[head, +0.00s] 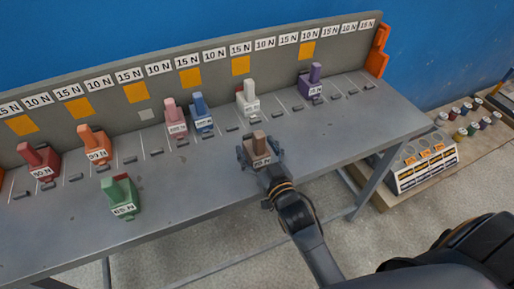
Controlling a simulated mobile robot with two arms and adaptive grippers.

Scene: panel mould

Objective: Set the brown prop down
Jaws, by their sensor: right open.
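The brown prop (259,145) stands upright on the grey bench (196,205), near its front edge. It has a white label on its front face, partly readable. My right gripper (260,154) is around the brown prop, with one finger on each side, and its jaws are open. Whether either finger touches the prop cannot be told. The gripper hides the lower part of the prop. My left gripper is not in view.
Similar labelled props stand on the bench: green (119,197), orange (95,145), red (40,160), pink (174,118), blue (201,112), white (247,97) and purple (312,80). A grey back panel (215,73) bears force labels. The front right bench is clear.

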